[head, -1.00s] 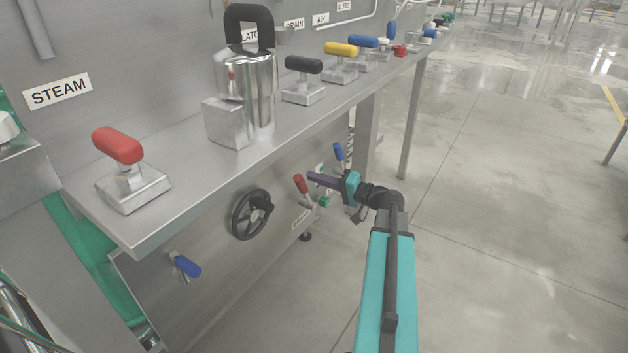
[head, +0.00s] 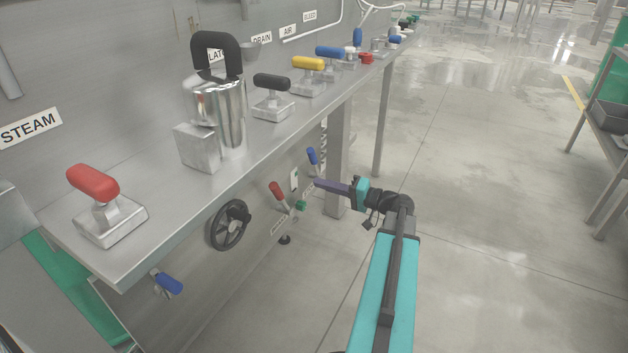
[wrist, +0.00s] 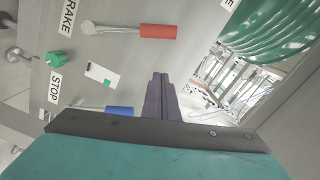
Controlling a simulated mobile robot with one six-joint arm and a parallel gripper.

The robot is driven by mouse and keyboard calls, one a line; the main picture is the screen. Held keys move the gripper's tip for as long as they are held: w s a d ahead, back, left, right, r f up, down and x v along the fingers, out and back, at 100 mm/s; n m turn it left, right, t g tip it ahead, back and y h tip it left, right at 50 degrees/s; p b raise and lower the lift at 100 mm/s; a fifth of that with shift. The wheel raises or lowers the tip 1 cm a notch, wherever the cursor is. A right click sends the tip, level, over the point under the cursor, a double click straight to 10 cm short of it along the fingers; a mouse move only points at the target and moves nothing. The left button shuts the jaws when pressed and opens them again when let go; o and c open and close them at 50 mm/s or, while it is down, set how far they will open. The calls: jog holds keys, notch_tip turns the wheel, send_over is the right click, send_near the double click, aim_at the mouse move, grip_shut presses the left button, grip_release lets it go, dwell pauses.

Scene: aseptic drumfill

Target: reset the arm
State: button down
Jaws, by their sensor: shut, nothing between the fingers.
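My gripper (head: 318,183) is at the end of my teal arm, low in front of the panel under the steel shelf, right of the red-handled lever (head: 277,191). In the wrist view its dark fingers (wrist: 158,78) are together with nothing between them. The red lever (wrist: 158,31) shows above the fingertips there, and a blue-handled lever (wrist: 119,112) lies to their left. A white switch plate with a green mark (wrist: 102,74) and a green knob (wrist: 59,58) are further left. The fingers appear apart from all of these.
The steel shelf (head: 130,252) carries a red-handled valve (head: 94,183), a shiny canister (head: 222,108) and several other coloured valves. Open floor (head: 480,200) lies right of my arm.

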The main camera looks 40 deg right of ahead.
jog(key=shift+s, duration=0.25)
dwell(0.4)
jog(key=w+a+f+n+g+y+p, duration=0.1)
jog(key=w+a+f+g+p, duration=0.2)
jog(key=a, duration=0.4)
jog(key=w+a+f+g+y+p, duration=0.15)
jog(key=a+f+p, duration=0.25)
jog(key=a, duration=0.4)
jog(key=s+a+f+n+g+p, duration=0.15)
jog(key=a+f+g+p, duration=0.25)
jog(key=a, duration=0.4)
jog(key=s+a+f+g+p, duration=0.3)
jog(key=a+g+p, duration=0.1)
jog(key=a, duration=0.4)
jog(key=s+a+f+n+g+h+p, duration=0.3)
jog(key=s+a+g+p, duration=0.3)
jog(key=s+a+p, duration=0.45)
jog(key=s+a+r+n+g+h+p, duration=0.1)
jog(key=s+h+p, duration=0.5)
jog(key=s, duration=0.9)
jog(key=shift+a+r+n+g+p, duration=0.25)
jog(key=shift+r+n+g+p, duration=0.3)
jog(key=shift+n+g, duration=0.9)
